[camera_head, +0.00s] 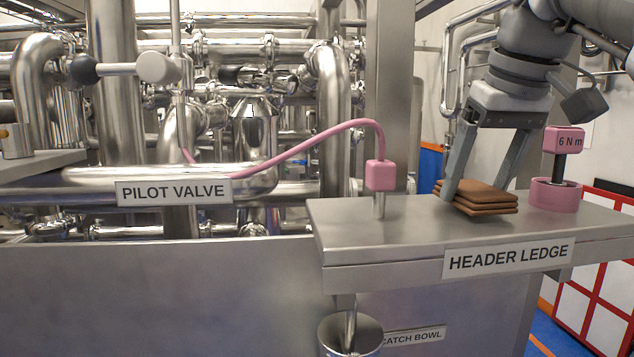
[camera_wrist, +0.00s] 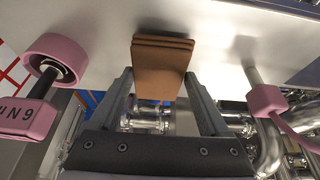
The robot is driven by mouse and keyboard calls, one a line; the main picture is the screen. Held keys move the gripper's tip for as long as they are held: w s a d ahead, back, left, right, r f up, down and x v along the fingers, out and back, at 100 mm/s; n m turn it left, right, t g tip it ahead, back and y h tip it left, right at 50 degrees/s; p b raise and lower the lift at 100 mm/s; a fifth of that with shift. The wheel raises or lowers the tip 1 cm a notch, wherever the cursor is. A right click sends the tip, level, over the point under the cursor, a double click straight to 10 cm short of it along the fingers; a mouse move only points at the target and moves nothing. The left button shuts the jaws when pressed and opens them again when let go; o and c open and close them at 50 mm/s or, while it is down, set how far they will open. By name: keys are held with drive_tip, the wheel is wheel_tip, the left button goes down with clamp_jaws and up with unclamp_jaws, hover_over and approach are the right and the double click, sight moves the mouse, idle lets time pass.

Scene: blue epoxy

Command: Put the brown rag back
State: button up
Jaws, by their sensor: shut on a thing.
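The brown rag (camera_head: 478,197), folded into a thick stack of layers, is at the header ledge (camera_head: 350,222), near its middle. My gripper (camera_head: 474,188) reaches down from above and is shut on the rag, one finger on each side. In the wrist view the rag (camera_wrist: 162,65) sits between the two fingertips (camera_wrist: 160,76), with the grey ledge behind it. The rag looks slightly tilted and very close to the ledge top. I cannot tell whether its underside touches the ledge.
A pink ring-shaped base (camera_head: 555,196) with a pink "6 N m" tool (camera_head: 564,141) stands right of the rag. A pink block on a post (camera_head: 380,176), with a pink hose, stands left. The catch bowl (camera_head: 350,336) hangs below the ledge. Steel pipes fill the back left.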

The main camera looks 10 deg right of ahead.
drive_tip(key=shift+f, duration=0.45)
drive_tip(key=o, duration=1)
drive_tip(key=shift+o, duration=0.2)
drive_tip(key=p+v, duration=0.3)
drive_tip(key=v, duration=0.9)
drive_tip(key=shift+s, duration=0.15)
